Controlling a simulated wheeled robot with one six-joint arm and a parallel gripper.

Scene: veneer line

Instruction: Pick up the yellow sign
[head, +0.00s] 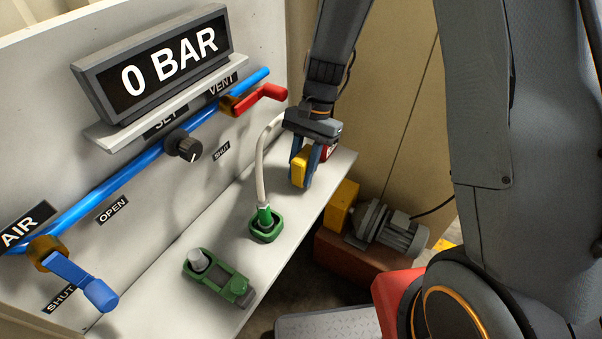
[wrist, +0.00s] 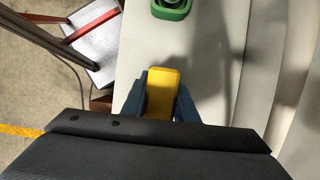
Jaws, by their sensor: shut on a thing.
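The yellow sign (head: 299,168) is a small yellow block at the far right end of the white shelf. My gripper (head: 304,177) points down over it and is shut on it, one blue finger on each side. In the wrist view the yellow sign (wrist: 162,93) sits between the two blue fingers of my gripper (wrist: 164,98). Its face is hidden, and I cannot tell whether its lower edge touches the shelf.
A green socket (head: 267,226) with a grey hose and a green fitting (head: 219,277) stand on the white shelf (head: 215,318). A red handle (head: 262,98), a blue handle (head: 79,281) and a "0 BAR" display (head: 152,63) are on the panel. A pump (head: 385,228) stands below.

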